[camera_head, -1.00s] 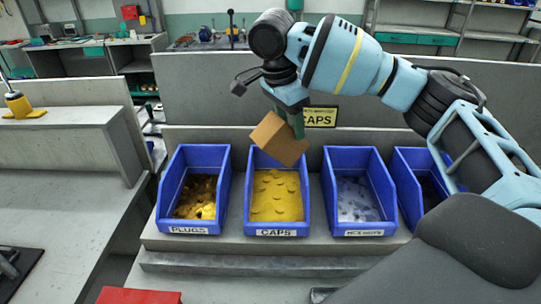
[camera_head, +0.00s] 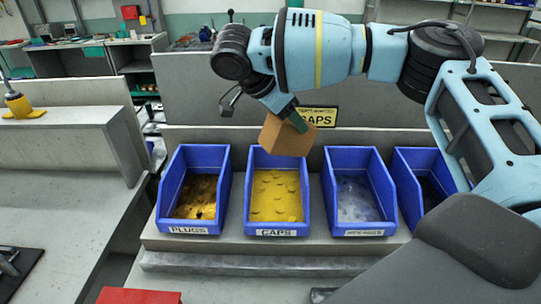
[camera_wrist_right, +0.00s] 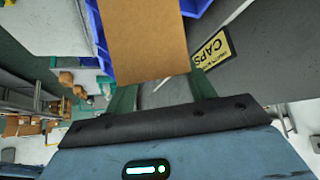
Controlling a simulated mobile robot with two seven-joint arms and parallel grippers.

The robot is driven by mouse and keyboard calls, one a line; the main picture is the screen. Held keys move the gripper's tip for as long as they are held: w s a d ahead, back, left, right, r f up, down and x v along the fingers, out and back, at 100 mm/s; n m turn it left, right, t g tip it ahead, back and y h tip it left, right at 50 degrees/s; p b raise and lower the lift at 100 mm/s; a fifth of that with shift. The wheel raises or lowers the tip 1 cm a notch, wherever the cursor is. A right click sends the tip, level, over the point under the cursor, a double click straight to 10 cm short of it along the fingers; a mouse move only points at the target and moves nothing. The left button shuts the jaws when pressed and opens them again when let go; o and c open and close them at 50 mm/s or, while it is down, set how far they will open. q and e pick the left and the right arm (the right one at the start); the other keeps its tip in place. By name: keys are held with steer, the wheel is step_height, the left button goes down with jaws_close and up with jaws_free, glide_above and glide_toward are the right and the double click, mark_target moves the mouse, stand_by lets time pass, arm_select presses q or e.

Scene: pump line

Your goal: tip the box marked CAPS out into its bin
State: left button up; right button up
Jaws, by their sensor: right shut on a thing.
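A brown cardboard box (camera_head: 287,138) is held tilted above the back edge of the blue bin labelled CAPS (camera_head: 276,233). The bin holds yellow caps (camera_head: 276,194). My right gripper (camera_head: 291,115) is shut on the box from above. In the right wrist view the box (camera_wrist_right: 149,40) sits between the green fingers of the right gripper (camera_wrist_right: 160,92). No marking shows on the box's visible faces, and its opening cannot be made out. My left gripper is not in view.
A PLUGS bin (camera_head: 194,230) stands left of the CAPS bin. A bin of grey pieces (camera_head: 364,233) and another blue bin (camera_head: 415,160) stand to its right. A yellow CAPS sign (camera_head: 318,116) is on the panel behind; it also shows in the right wrist view (camera_wrist_right: 212,48).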

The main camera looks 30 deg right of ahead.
steer(key=h, duration=0.2)
steer(key=shift+r+h, duration=0.65)
steer(key=shift+h, duration=0.75)
steer(key=shift+f, duration=0.1)
